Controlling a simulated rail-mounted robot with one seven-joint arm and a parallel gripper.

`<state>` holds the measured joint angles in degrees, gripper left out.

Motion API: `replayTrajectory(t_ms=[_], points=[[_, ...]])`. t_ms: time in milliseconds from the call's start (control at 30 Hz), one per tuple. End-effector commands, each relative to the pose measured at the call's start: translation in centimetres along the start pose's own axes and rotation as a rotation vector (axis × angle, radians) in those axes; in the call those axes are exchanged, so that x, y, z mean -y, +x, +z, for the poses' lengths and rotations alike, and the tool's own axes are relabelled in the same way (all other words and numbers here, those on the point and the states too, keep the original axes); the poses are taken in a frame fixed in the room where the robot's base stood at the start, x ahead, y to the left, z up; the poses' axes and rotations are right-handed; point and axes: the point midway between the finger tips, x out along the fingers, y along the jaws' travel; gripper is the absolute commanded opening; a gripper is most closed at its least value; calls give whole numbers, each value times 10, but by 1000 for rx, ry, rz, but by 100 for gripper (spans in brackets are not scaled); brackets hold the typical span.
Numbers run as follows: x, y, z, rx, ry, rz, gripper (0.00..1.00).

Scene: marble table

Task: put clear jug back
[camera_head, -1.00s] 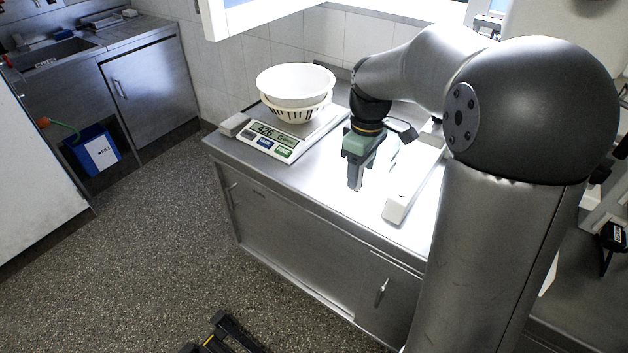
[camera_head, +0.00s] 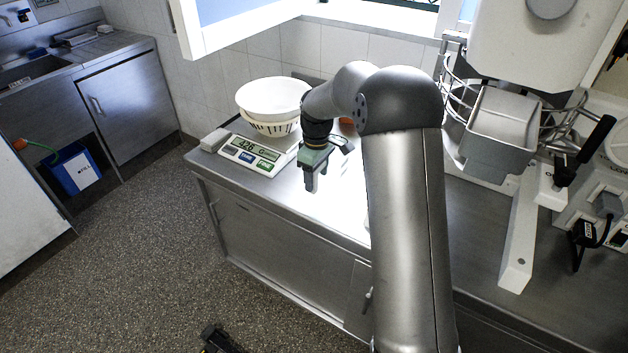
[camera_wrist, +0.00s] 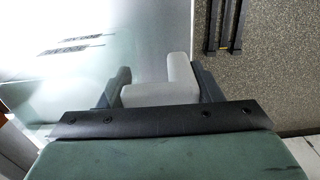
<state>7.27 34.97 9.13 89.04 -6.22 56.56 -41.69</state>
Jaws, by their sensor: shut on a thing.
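My gripper (camera_head: 313,187) points down over the front part of the lit steel counter (camera_head: 290,180). In the wrist view its two fingers (camera_wrist: 150,85) are close together, with a pale grey piece between them. The clear jug (camera_wrist: 60,75) seems to be the see-through, pale green shape at the left of the wrist view, with dark print marks on it. Its outline hardly shows against the bright counter. In the head view it is only a faint patch behind my gripper. I cannot tell whether its base touches the counter.
A kitchen scale (camera_head: 252,153) with white bowls (camera_head: 272,97) on it stands left of my gripper. A white bar (camera_head: 520,235), a grey metal pan (camera_head: 500,130) and a wire guard (camera_head: 455,85) are on the right.

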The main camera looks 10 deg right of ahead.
Motion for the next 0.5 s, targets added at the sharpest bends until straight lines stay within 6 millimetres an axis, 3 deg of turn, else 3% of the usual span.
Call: replayTrajectory(t_ms=[300, 500], points=[[-9, 22, -16, 0, -1, 0, 35], [-9, 45, -14, 0, 0, 2, 35]])
